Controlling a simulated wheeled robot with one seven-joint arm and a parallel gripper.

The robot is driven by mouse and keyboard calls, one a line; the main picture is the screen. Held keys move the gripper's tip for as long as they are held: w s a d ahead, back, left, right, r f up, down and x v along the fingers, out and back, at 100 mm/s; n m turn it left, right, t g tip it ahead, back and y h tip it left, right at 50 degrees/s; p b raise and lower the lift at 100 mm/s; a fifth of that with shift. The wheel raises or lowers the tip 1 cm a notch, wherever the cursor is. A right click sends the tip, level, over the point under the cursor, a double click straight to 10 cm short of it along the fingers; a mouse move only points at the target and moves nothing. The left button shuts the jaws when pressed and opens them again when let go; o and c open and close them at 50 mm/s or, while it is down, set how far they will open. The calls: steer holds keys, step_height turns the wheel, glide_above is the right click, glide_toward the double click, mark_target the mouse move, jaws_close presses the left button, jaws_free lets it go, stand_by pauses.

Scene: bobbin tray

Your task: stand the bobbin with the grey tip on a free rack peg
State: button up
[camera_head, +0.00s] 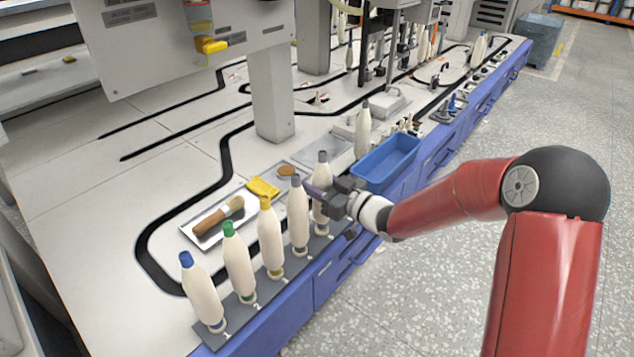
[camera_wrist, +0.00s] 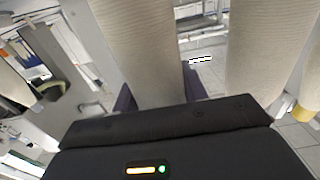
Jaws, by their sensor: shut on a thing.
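A cream bobbin with a grey tip (camera_head: 322,171) is upright at the far end of the row on the grey rack (camera_head: 245,316). My gripper (camera_head: 321,193) is shut on its middle, with a purple finger showing beside it. The held bobbin (camera_wrist: 140,50) fills the middle of the wrist view between the purple fingertips (camera_wrist: 160,95). Its base is at the rack, but I cannot tell whether it is seated on a peg. A second grey-tipped bobbin (camera_head: 298,218) stands just left of it, and a neighbouring bobbin (camera_wrist: 265,50) shows right in the wrist view.
Blue-tipped (camera_head: 202,292), green-tipped (camera_head: 237,262) and yellow-tipped (camera_head: 270,238) bobbins stand along the rack. Behind them lies a metal tray (camera_head: 190,233) with a brush (camera_head: 212,220). A blue bin (camera_head: 388,163) and another grey-tipped bobbin (camera_head: 363,132) are beyond my gripper.

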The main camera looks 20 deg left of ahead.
steer(key=shift+f, duration=0.55)
steer(key=o, duration=0.7)
steer(key=shift+o, duration=0.2)
steer(key=shift+d, duration=0.1)
steer(key=v, duration=1)
steer(key=shift+s+d+p, duration=0.15)
steer(key=shift+d+p, duration=0.2)
